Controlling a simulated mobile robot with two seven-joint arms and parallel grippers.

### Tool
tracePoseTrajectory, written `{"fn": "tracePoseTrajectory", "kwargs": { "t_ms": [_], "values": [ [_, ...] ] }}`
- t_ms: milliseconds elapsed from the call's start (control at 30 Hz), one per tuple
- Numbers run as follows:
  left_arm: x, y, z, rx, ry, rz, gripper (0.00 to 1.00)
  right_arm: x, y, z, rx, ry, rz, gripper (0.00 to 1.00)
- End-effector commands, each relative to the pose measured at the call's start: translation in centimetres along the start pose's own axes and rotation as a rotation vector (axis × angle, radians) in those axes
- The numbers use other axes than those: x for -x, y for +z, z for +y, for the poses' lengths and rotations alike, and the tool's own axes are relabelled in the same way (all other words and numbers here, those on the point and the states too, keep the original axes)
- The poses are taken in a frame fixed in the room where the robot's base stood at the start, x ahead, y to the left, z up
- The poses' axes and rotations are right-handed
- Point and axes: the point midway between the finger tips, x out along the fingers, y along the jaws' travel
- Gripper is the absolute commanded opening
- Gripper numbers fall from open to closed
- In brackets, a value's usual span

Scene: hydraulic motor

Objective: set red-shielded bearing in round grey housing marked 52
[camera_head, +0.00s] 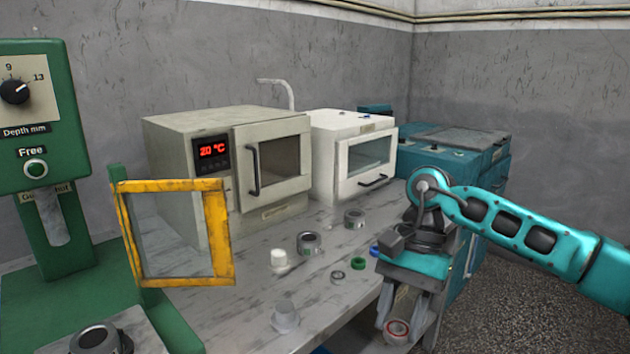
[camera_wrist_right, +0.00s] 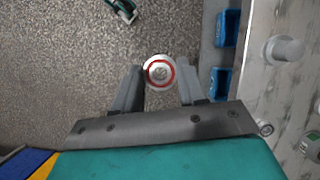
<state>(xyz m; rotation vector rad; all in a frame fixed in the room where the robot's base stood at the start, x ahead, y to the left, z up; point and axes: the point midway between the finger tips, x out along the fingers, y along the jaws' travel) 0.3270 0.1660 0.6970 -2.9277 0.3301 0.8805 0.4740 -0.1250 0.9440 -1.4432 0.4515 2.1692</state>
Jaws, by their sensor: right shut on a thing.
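The red-shielded bearing (camera_head: 398,329) is a pale ring with a red face. My right gripper (camera_head: 404,318) is shut on it, in front of the bench's right edge. In the right wrist view the bearing (camera_wrist_right: 160,71) sits between the fingertips of my right gripper (camera_wrist_right: 160,82), with the floor below. Two round grey housings stand on the bench: a nearer one (camera_head: 308,243) and a farther one (camera_head: 354,219). Their marks are too small to read, so I cannot tell which is 52. My left gripper is not in view.
Loose bearings lie on the bench: green (camera_head: 357,263), blue (camera_head: 375,250) and grey (camera_head: 337,276). White stepped pieces (camera_head: 281,261) (camera_head: 285,316) stand nearby. A green press (camera_head: 40,200) with a yellow-framed guard (camera_head: 160,282) is at left. Ovens (camera_head: 185,135) (camera_head: 325,140) line the back. Blue bins (camera_wrist_right: 220,83) flank the bench edge.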

Motion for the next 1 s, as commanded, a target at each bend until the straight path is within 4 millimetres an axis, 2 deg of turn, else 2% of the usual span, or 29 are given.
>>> {"fn": "tracePoseTrajectory", "kwargs": {
  "t_ms": [33,200,400,1000],
  "values": [
    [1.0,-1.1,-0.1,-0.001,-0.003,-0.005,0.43,1.1,0.3,1.4,0.077,0.037,0.002,0.09],
    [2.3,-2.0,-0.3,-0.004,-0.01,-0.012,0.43,1.4,0.7,5.2,0.336,0.143,0.002,0.09],
    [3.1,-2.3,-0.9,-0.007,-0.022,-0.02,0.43,1.5,1.1,8.0,0.518,0.216,0.003,0.09],
    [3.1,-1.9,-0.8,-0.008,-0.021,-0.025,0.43,1.2,1.0,8.5,0.556,0.228,0.004,0.09]
  ]
}}
